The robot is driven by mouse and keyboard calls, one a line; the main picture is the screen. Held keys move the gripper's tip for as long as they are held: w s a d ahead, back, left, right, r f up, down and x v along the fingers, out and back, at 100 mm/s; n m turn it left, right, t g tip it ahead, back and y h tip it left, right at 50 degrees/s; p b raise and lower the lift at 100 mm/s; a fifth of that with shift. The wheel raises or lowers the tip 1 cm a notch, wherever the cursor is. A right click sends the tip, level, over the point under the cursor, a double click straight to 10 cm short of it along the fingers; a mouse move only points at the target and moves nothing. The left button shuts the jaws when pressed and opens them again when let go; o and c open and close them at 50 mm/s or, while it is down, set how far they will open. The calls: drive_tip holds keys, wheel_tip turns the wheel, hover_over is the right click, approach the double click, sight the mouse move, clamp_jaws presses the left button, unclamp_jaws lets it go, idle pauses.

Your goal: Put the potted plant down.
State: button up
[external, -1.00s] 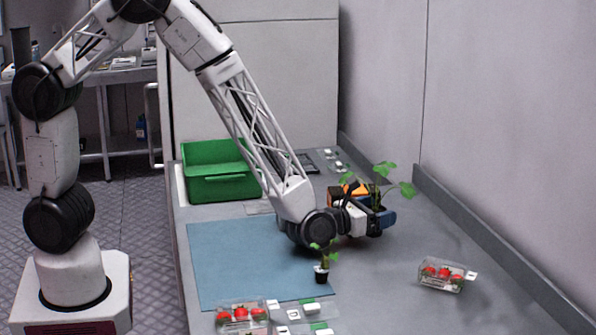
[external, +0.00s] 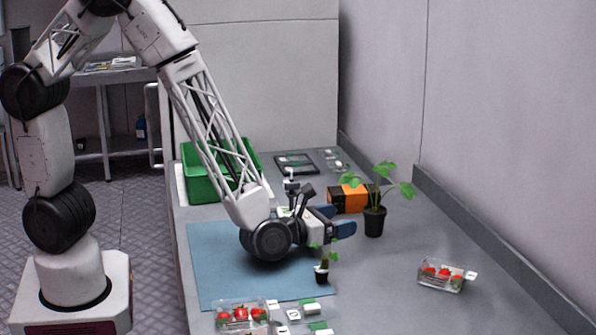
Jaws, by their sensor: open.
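The larger potted plant (external: 374,220) stands upright in a black pot on the grey table, right of the blue mat. Its green leaves spread above the pot. My gripper (external: 345,222) is open and empty to the left of this pot, with a gap between them. Its blue fingers point right, towards the plant. A smaller potted plant (external: 321,272) stands at the right edge of the blue mat (external: 213,270), below my gripper in the picture.
An orange and black box (external: 348,198) sits just behind the larger plant. A clear box of strawberries (external: 441,275) lies at the right, another (external: 240,314) at the front. A green crate (external: 203,188) stands at the back left. The table's right side is largely clear.

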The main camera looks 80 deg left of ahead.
drive_tip(key=shift+s+d, duration=0.1)
drive_tip(key=shift+s, duration=0.4)
idle(0.5)
drive_tip(key=w+a+r+n+g+y, duration=0.1)
drive_tip(key=w+a+r+n+y, duration=0.15)
drive_tip(key=a+r, duration=0.6)
drive_tip(key=s+a+r+n+g+y, duration=0.4)
drive_tip(key=s+a+r+n+g, duration=0.1)
drive_tip(key=s+a+n, duration=0.25)
drive_tip(key=s+a+r+n+g, duration=0.3)
drive_tip(key=s+a+n+g, duration=0.4)
drive_tip(key=s+a+n, duration=0.4)
drive_tip(key=s+d+r+n+g+h, duration=0.1)
drive_tip(key=s+d+n+h, duration=0.2)
drive_tip(key=s, duration=0.7)
drive_tip(key=s+d+r+n+g+h, duration=0.1)
drive_tip(key=s+d+r+n+h, duration=0.1)
drive_tip(key=s+n+h, duration=0.5)
drive_tip(key=shift+s+d+n+h, duration=0.35)
drive_tip(key=shift+s+d+n, duration=0.25)
drive_tip(key=shift+s+n, duration=0.65)
